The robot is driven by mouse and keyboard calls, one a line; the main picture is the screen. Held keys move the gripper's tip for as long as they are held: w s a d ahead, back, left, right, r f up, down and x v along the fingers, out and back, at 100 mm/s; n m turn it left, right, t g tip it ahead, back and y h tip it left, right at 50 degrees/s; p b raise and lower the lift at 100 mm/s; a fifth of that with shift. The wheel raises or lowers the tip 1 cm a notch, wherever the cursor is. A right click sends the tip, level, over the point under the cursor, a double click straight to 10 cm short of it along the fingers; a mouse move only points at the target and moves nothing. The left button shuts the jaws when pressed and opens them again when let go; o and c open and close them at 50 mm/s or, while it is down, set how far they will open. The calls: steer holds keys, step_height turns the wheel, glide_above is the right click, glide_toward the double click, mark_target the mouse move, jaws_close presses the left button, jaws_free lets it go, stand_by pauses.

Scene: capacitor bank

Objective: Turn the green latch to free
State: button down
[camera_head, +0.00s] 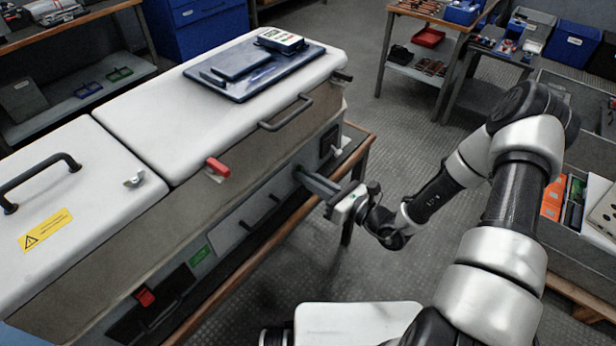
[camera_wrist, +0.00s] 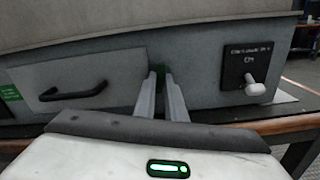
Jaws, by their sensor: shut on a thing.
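The green latch (camera_wrist: 159,71) is on the grey front panel of the cabinet in the wrist view. Only a small dark green part of it shows between my fingertips; its turn angle cannot be told. My gripper (camera_wrist: 163,79) is shut on it, one finger on each side. In the head view my gripper (camera_head: 303,174) reaches the cabinet front from the right, and the latch is hidden behind the fingers.
A drawer handle (camera_wrist: 73,93) is left of my fingers, and a white knob (camera_wrist: 256,88) on a black plate is to the right. A wooden bench edge (camera_head: 290,226) runs below.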

steer(key=shift+n, duration=0.8)
steer(key=c, duration=1.8)
jaws_free()
steer(key=p+v, duration=0.1)
steer(key=v, duration=1.6)
steer(key=shift+s+d, duration=0.2)
